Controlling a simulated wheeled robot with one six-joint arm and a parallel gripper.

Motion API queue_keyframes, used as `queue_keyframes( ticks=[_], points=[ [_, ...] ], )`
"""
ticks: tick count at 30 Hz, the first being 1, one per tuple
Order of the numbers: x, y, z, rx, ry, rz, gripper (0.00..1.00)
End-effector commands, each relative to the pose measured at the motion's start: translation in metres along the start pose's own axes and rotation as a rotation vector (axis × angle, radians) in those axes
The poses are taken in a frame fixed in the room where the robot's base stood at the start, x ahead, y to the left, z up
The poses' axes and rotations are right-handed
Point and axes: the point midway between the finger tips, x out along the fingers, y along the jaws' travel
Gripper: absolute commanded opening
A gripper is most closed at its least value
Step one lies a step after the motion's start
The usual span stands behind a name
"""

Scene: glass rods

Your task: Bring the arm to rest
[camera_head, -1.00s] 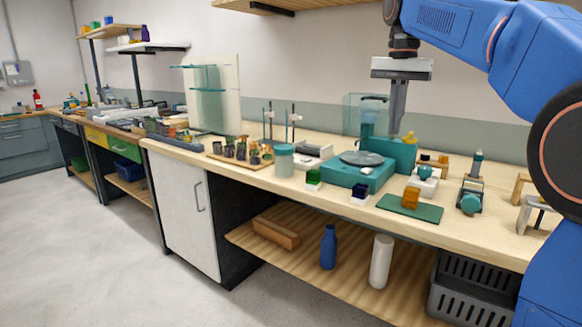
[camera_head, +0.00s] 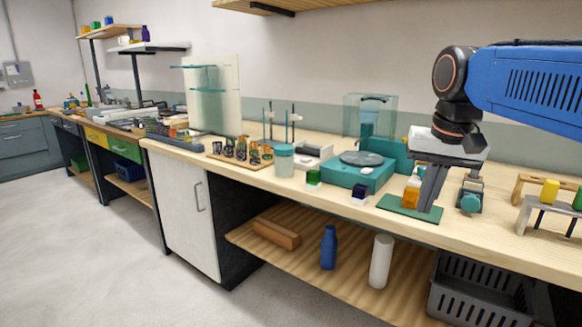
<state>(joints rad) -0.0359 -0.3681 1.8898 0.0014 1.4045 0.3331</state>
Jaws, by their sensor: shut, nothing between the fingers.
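My gripper (camera_head: 429,208) hangs from my blue arm at the right of the view, with its fingers pointing down and together. It is empty. In the picture its tips are in front of the right part of the green mat (camera_head: 398,208) on the bench; whether they touch it I cannot tell.
A teal device with a round grey plate (camera_head: 362,159) stands left of the gripper. A tray of small dark items (camera_head: 238,160), a jar (camera_head: 284,160) and a clear box (camera_head: 384,103) are on the bench.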

Motion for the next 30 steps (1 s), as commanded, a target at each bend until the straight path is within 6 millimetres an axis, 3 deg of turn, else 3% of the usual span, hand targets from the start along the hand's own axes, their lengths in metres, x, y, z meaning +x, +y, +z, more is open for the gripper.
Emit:
queue_keyframes(
  ticks=[1,12,18,24,30],
  points=[
    [0.011,0.007,0.017,-0.02,0.014,-0.004,0.0],
    [0.104,0.048,0.12,-0.191,0.126,-0.021,0.0],
    [0.151,0.065,0.164,-0.266,0.175,-0.021,0.0],
    [0.173,0.072,0.182,-0.299,0.198,-0.02,0.0],
    [0.174,0.072,0.183,-0.303,0.2,-0.02,0.0]
  ],
)
